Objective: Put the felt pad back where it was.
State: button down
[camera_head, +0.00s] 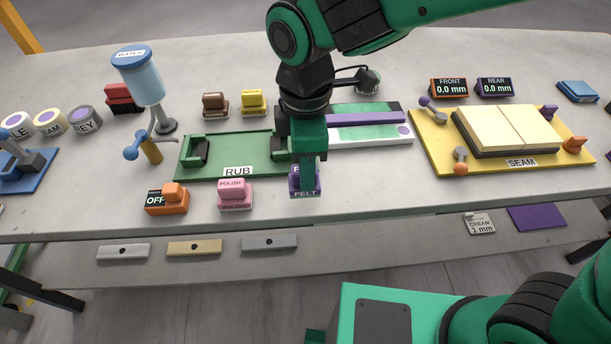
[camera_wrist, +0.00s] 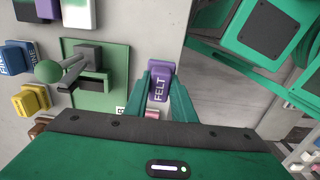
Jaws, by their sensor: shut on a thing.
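The felt pad (camera_head: 294,182) is a small purple block near the front edge of the stone slab. My gripper (camera_head: 306,176) is pointing down and is shut on it, covering much of it. A plate marked FELT (camera_head: 305,194) shows right below the pad; I cannot tell whether the two touch. In the wrist view the purple pad (camera_wrist: 161,82), lettered FELT, sits between the two green fingers of my gripper (camera_wrist: 163,98).
The pink polish pad (camera_head: 235,193) and an orange OFF block (camera_head: 167,198) stand to the left. The green RUB plate (camera_head: 236,151) lies behind. The yellow SEAM board (camera_head: 430,140) is at right. Bare slab lies between the felt pad and that board.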

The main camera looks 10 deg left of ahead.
jog(key=shift+f, duration=1.95)
jog(key=c, duration=1.5)
grip_release()
jog(key=shift+f, duration=0.1)
notch_tip(320, 180, up, 12)
jog(key=shift+r, duration=0.15)
